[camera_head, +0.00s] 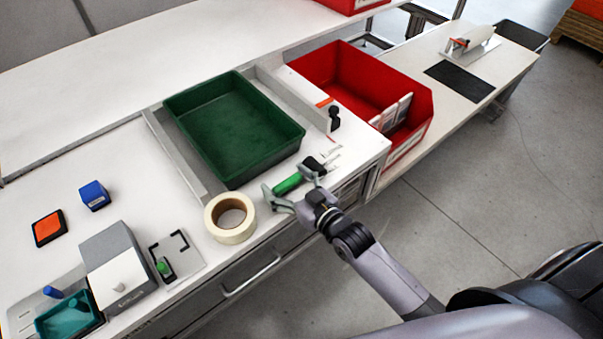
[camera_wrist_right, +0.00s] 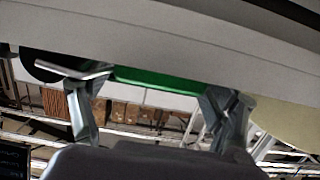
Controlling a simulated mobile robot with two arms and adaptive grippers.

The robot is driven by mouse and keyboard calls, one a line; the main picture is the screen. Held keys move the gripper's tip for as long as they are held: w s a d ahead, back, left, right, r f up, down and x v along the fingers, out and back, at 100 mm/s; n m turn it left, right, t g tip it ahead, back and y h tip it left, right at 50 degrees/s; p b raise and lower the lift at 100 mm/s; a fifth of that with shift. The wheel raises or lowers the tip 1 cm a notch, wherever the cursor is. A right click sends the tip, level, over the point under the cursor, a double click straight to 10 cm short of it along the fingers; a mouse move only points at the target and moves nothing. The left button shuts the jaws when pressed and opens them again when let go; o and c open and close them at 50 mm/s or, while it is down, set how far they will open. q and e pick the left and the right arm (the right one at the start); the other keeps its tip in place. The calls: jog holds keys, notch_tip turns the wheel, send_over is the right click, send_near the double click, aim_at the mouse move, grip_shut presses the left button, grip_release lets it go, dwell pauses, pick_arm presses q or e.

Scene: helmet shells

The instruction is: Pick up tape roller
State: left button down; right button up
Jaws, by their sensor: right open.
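The tape roller, with a green handle (camera_head: 287,184) and a black head (camera_head: 312,164), lies near the front edge of the white bench. My right gripper (camera_head: 291,186) is open at the bench edge, its fingers spread toward the two ends of the green handle. In the right wrist view the green handle (camera_wrist_right: 155,80) spans the gap between the open fingers (camera_wrist_right: 160,92). I cannot tell whether the fingers touch it. The black head shows partly beyond the left finger in that view. My left gripper is not in view.
A cream tape roll (camera_head: 221,235) lies just left of the gripper. An empty green tray (camera_head: 180,132) sits behind, and a red bin (camera_head: 417,133) stands to the right. A grey box (camera_head: 108,247) and blue block (camera_head: 95,195) are at left. Floor is open at front right.

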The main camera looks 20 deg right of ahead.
jog(key=shift+c, duration=0.3)
jog(key=c, duration=1)
jog(key=shift+o, duration=0.2)
jog(key=shift+r, duration=0.1)
